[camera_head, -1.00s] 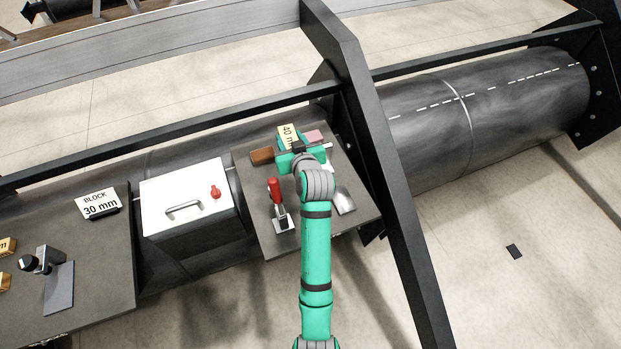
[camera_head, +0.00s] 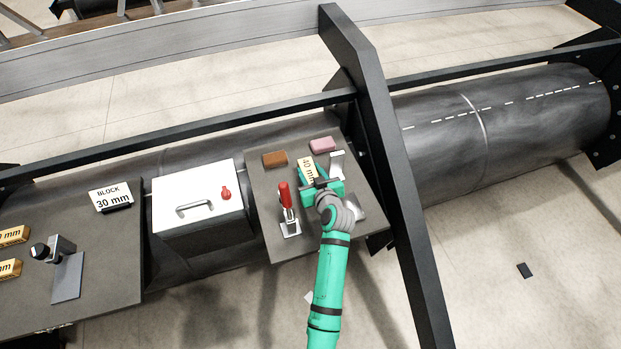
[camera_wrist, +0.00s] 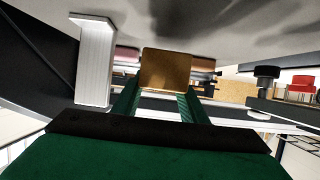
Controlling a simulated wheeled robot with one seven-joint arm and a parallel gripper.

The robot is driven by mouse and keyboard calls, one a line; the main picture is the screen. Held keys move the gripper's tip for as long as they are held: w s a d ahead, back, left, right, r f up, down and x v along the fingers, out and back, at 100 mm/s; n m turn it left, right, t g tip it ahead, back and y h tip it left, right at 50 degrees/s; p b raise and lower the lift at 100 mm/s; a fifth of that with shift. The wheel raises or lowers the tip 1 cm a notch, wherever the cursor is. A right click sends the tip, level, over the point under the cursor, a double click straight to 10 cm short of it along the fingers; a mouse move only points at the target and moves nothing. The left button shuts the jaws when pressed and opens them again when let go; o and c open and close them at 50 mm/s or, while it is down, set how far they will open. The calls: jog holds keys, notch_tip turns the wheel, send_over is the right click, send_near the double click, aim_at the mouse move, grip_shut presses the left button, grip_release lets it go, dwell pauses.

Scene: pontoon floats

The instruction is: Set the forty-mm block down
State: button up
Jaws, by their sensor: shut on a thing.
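The forty-mm block (camera_head: 307,169), with a pale "40 mm" face, is in my gripper (camera_head: 318,184) over the right-hand grey table (camera_head: 262,212). In the wrist view, the block (camera_wrist: 166,70) shows as a brown-gold face between the two green fingers of my gripper (camera_wrist: 160,98), which is shut on it. I cannot tell whether the block touches the table top.
A red-handled clamp (camera_head: 287,208) stands just left of my gripper. A brown block (camera_head: 274,158) and a pink block (camera_head: 322,144) lie behind. A pale metal bracket (camera_head: 338,162) is close on the right. A dark frame beam (camera_head: 385,165) rises beyond the table's right edge.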

aim_at(310, 179)
jog(key=shift+f, duration=1.75)
jog(key=shift+f, duration=0.15)
jog(key=o, duration=1.1)
